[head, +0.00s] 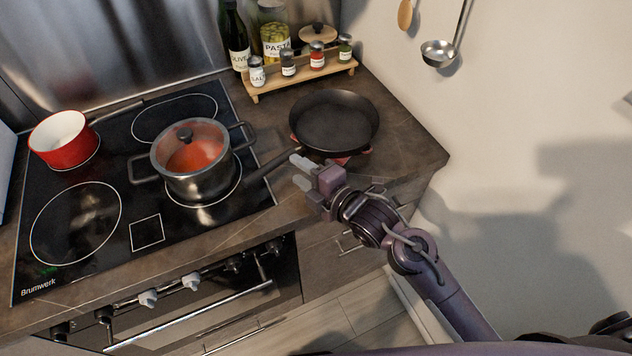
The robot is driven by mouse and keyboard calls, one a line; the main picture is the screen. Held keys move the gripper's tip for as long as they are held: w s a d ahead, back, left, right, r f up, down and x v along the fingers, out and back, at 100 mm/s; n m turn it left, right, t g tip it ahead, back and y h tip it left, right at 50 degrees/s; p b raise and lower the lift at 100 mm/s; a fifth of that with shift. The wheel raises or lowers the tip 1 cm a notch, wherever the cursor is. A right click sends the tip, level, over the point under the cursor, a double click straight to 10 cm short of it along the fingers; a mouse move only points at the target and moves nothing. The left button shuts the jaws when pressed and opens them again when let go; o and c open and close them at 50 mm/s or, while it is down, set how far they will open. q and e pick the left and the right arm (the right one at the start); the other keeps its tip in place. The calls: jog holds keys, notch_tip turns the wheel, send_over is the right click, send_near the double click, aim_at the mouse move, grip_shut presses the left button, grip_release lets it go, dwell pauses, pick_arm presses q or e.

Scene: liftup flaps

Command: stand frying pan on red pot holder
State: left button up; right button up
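The black frying pan (334,118) is on the counter to the right of the hob, level and upright. Its dark handle (268,167) points down-left toward the hob edge. Red bits of the pot holder (341,160) show under the pan's front edge and at its sides; the pan hides the rest. The pan appears to rest on it. My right gripper (296,171) is just in front of the pan beside the handle, its two pale fingers apart with nothing seen between them. My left gripper is out of view.
A steel pot with a glass lid (193,163) and a red saucepan (64,140) stand on the black hob (80,224). A wooden spice rack (300,77) with several jars stands behind the pan. A wall with a hanging ladle (439,52) is at right.

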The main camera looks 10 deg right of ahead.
jog(key=v, duration=0.5)
jog(key=shift+b, duration=0.3)
